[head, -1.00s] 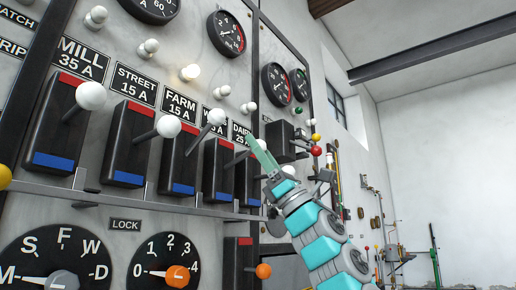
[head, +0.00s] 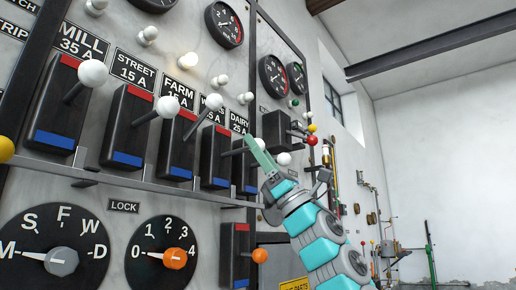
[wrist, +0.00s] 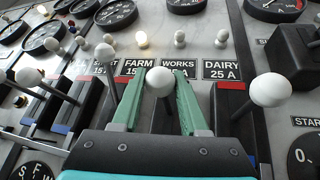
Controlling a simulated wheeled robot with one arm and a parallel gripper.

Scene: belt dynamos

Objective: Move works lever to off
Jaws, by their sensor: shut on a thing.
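The works lever's white knob (wrist: 160,82) is between the two green fingers of my gripper (wrist: 158,100) in the wrist view. The WORKS label (wrist: 175,75) is just behind it. My gripper (head: 262,156) is shut on the lever in the head view, where the fingers hide most of the knob. The works switch body (head: 214,160) is black, with a red band at the top and a blue band at the bottom. Its lever sticks out from the panel, roughly level or slightly up. Which end means off is not marked legibly.
The dairy knob (wrist: 271,90) is close on the right in the wrist view. The farm knob (head: 216,102), street knob (head: 168,106) and mill knob (head: 93,73) stick out to the left. A metal rail (head: 160,186) runs below the switches. An orange-knobbed lever (head: 260,256) is lower down.

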